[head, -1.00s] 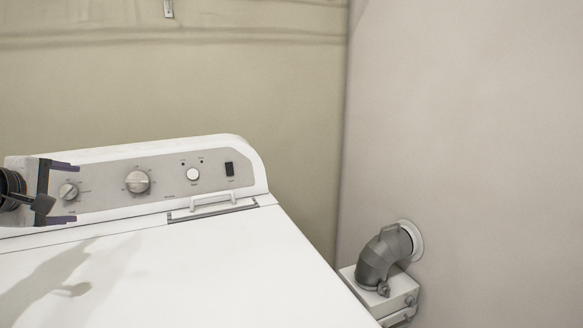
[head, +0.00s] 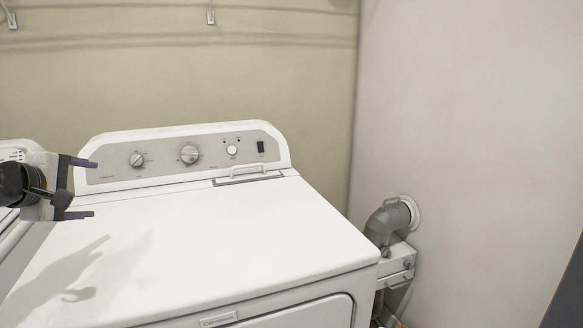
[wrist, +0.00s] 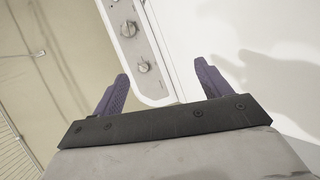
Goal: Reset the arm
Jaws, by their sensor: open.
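My gripper (head: 88,188) is at the left edge of the head view, in front of the left end of the dryer's control panel and above its top. Its two purple fingers are spread apart with nothing between them. In the wrist view my gripper (wrist: 160,88) also shows open and empty, with the corner of the white machine and its knobs beyond the fingers. The gripper's shadow falls on the white machine top (head: 200,240).
A white dryer (head: 230,275) with a knobbed panel (head: 165,155) fills the middle. Another white machine (head: 12,150) is partly visible at the left edge. A grey vent pipe (head: 385,222) meets the right wall. Hooks (head: 210,16) hang on the back wall. Space above the dryer is clear.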

